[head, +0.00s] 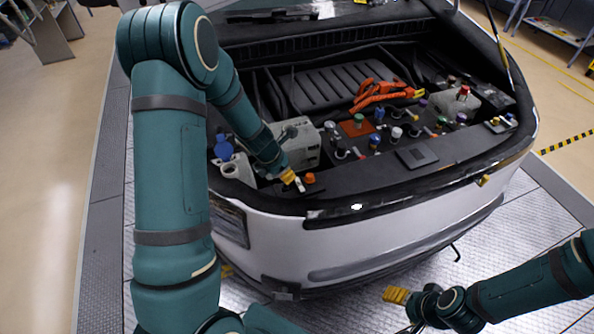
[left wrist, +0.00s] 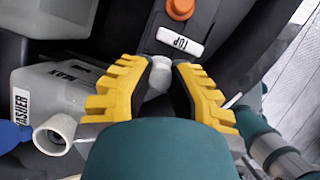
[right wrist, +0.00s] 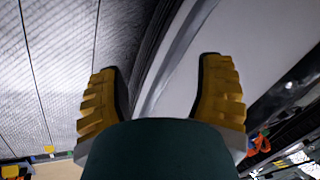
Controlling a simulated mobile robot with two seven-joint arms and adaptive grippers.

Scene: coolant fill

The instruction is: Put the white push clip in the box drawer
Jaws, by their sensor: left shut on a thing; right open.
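My left gripper (head: 289,177) is at the front left edge of the open car bay, above the dark front panel. In the left wrist view its yellow fingers are closed on a small white piece, which looks like the white push clip (left wrist: 159,76). The fingers hide part of it. My right gripper (head: 396,295) is open and empty, low in front of the car's bumper; its spread fingers also show in the right wrist view (right wrist: 160,68). I cannot make out a box drawer in any view.
The bay holds a washer filler neck (left wrist: 54,134), a blue cap (head: 223,148), several coloured caps and orange cables (head: 380,93). The floor right of the car (head: 565,175) is clear.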

